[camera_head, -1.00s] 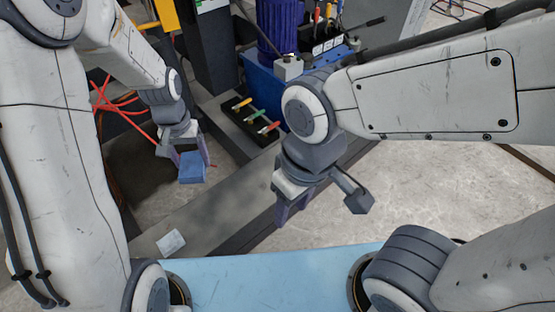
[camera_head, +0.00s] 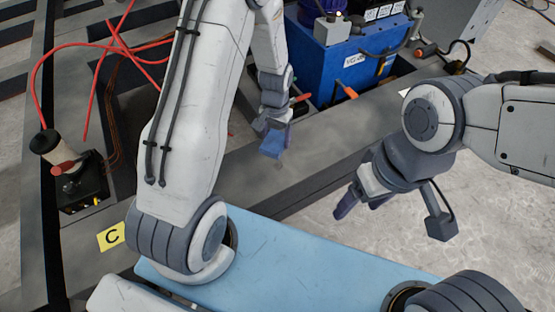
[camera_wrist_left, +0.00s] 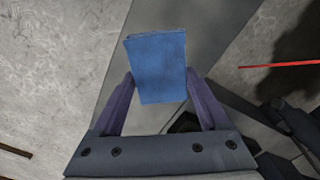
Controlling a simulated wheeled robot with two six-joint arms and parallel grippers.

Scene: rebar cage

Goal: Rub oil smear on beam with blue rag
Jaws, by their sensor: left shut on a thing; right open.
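My left gripper (camera_head: 274,131) is shut on the blue rag (camera_head: 273,145), a folded block of cloth. In the left wrist view the rag (camera_wrist_left: 159,62) sits between the two fingers and sticks out past their tips. The grey beam (camera_head: 330,155) runs diagonally across the head view, and the rag appears over it; I cannot tell whether they touch. The beam (camera_wrist_left: 205,38) also shows behind the rag in the left wrist view. I cannot clearly make out the oil smear. My right gripper (camera_head: 358,194) is open and empty, to the right of the beam.
A blue box (camera_head: 350,65) with a screwdriver (camera_head: 353,90) before it stands beyond the beam. Bare concrete lies at right.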

